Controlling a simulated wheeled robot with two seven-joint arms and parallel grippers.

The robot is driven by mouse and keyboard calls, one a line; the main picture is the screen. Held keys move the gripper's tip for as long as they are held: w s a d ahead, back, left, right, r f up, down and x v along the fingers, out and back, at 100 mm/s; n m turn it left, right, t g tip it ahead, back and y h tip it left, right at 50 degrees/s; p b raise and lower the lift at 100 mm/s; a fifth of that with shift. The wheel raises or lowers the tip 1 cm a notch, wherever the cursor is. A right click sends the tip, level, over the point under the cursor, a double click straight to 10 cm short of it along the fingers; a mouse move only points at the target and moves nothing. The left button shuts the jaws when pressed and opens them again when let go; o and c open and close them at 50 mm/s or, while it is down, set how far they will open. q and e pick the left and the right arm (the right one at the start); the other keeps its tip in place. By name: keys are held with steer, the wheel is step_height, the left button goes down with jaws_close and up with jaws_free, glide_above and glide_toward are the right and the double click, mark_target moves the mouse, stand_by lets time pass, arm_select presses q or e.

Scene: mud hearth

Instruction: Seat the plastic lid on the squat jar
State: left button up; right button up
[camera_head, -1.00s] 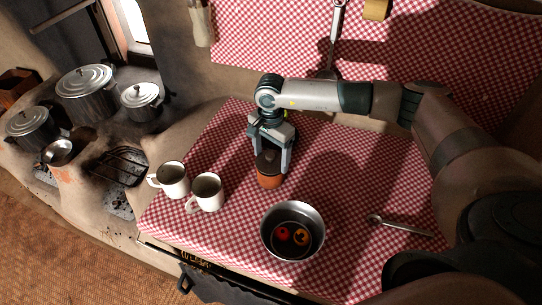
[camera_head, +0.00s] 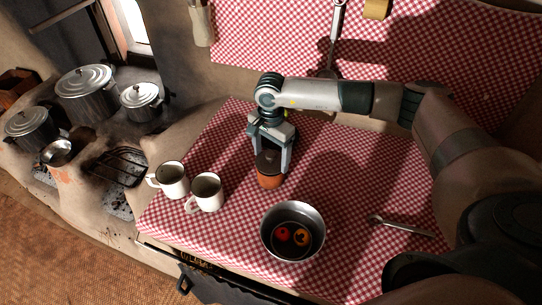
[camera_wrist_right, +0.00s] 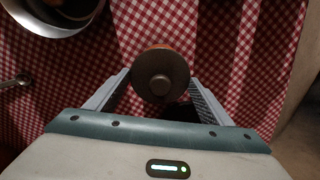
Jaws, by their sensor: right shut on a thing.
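The squat jar (camera_head: 270,181) is orange-brown and stands upright on the checked cloth; a sliver of it shows past the lid in the wrist view (camera_wrist_right: 152,47). The plastic lid (camera_wrist_right: 160,78) is dark and round with a knob in its middle; it also shows in the head view (camera_head: 268,161). My right gripper (camera_head: 271,165) points down over the jar and is shut on the lid, one finger on each side. The lid is at the jar's mouth; I cannot tell whether it rests fully on the rim. My left gripper is not in view.
Two white mugs (camera_head: 207,192) (camera_head: 172,180) stand left of the jar. A metal pan (camera_head: 293,256) with red and orange things in it stands in front, and a spoon (camera_head: 402,226) lies at right. Lidded pots (camera_head: 86,105) stand on the hearth at far left.

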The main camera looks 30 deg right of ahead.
steer(key=shift+f+b, duration=0.65)
steer(key=shift+b, duration=0.5)
stand_by(1.5)
stand_by(0.4)
steer(key=o, duration=1.1)
steer(key=shift+o, duration=0.5)
steer(key=shift+r, duration=0.2)
steer(key=shift+r+p, duration=1.1)
steer(key=shift+r, duration=2.25)
